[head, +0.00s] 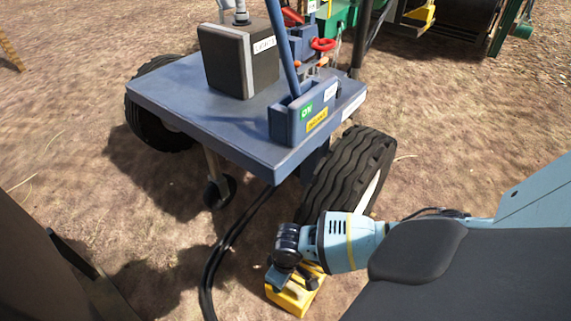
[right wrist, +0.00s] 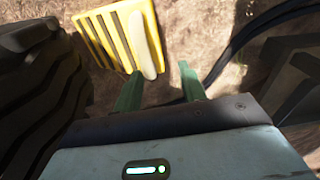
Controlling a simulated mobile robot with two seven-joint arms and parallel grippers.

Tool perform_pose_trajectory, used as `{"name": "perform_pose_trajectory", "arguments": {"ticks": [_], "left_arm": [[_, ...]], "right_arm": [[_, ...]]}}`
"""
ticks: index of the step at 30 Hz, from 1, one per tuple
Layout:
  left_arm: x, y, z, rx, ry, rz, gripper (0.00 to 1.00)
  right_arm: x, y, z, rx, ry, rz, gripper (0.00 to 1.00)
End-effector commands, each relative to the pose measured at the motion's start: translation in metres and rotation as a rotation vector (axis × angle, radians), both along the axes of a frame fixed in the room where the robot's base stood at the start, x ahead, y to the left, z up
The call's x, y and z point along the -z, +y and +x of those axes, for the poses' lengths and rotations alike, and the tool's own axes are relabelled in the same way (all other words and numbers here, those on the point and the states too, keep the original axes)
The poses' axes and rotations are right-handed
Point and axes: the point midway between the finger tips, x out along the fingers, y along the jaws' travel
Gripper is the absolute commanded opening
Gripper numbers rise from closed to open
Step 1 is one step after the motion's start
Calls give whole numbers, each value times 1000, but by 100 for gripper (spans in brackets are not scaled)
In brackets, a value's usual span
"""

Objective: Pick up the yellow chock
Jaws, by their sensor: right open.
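The yellow chock (head: 290,296) lies on the dirt ground beside the cart's near wheel in the head view, partly covered by my right gripper. In the right wrist view the ridged yellow chock (right wrist: 112,35) is at the top left, beyond the fingertips and mostly left of the gap between them. My right gripper (right wrist: 158,82) is open, with its two green fingers apart and nothing between them. In the head view its wrist (head: 290,250) is above the chock, and its fingers are hidden. My left gripper is not in view.
A blue-grey cart (head: 190,95) carries a dark box (head: 238,60). Its large black tyre (head: 350,170) is close to my right wrist and fills the left of the wrist view. Black hoses (head: 225,250) run along the ground left of the chock. Green machinery (head: 500,30) stands at the back right.

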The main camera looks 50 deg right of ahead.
Motion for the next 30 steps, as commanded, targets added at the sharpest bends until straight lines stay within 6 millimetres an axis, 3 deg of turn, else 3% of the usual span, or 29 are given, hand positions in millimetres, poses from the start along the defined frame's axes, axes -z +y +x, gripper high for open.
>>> {"name": "perform_pose_trajectory", "arguments": {"ticks": [3,10,18,26,30], "left_arm": [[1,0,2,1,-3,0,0],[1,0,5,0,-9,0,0],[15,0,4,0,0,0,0],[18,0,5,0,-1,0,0],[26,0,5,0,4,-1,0]], "right_arm": [[-8,-14,0,32,40,-48,41],[-10,-18,-2,43,55,-64,41],[15,-19,-2,42,55,-63,41],[18,-19,-2,41,53,-63,41],[30,-22,-3,41,54,-64,41]]}}
